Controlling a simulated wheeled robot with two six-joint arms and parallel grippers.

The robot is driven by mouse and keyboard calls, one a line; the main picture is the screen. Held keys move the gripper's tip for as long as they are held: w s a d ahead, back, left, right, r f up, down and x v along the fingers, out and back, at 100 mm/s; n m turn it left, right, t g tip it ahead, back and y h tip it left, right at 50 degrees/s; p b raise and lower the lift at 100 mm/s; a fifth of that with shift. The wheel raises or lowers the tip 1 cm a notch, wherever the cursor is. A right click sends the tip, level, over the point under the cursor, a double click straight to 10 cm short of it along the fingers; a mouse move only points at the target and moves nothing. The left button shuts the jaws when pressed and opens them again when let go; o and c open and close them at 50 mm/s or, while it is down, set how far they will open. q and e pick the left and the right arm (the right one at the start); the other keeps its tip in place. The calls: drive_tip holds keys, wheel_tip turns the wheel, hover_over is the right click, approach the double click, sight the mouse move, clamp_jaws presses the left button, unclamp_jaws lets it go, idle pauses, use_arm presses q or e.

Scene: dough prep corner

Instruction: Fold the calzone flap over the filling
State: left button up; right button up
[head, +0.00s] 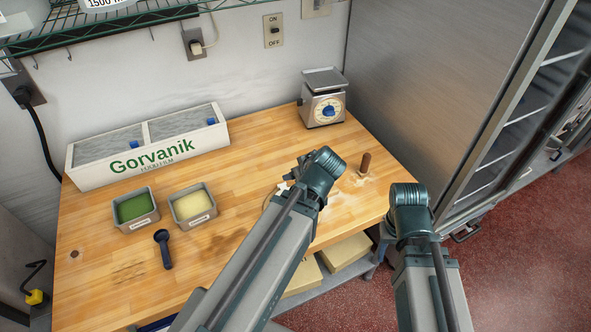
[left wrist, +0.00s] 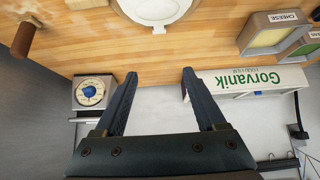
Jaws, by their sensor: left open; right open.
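The calzone dough (left wrist: 155,12) shows in the left wrist view as a pale round shape with a raised rim, cut off by the top edge. In the head view my left arm hides nearly all of it; the flap and filling cannot be made out. My left gripper (left wrist: 159,73) is open and empty, its two fingers apart above the table, with the dough beyond the fingertips in the wrist view. In the head view its jaws are mostly hidden behind its own wrist. My right gripper (head: 378,252) is open at the table's front right edge, partly hidden by my right arm.
A green-filled tub (head: 136,208), a cheese tub (head: 193,205) and a dark scoop (head: 163,248) lie left on the wooden table (head: 95,270). A white Gorvanik box (head: 150,150) and a scale (head: 323,105) stand behind. A brown wooden handle (head: 365,163) stands up at the right.

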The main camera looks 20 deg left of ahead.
idle(0.5)
use_arm(q)
drive_tip(key=s+d+f+m+g+h+b, duration=0.2)
drive_tip(key=s+d+f+m, duration=0.4)
drive_tip(key=d, duration=0.3)
drive_tip(key=s+d+f+m+g+h+b, duration=0.3)
drive_tip(key=s+d+f+m+b, duration=0.2)
drive_tip(key=d, duration=0.5)
drive_tip(key=s+f+m, duration=0.1)
drive_tip(key=m, duration=0.1)
drive_tip(key=shift+m, duration=0.3)
use_arm(e)
wheel_tip(320, 180, down, 7)
drive_tip(key=shift+f, duration=0.15)
use_arm(q)
drive_tip(key=shift+w+f, duration=0.1)
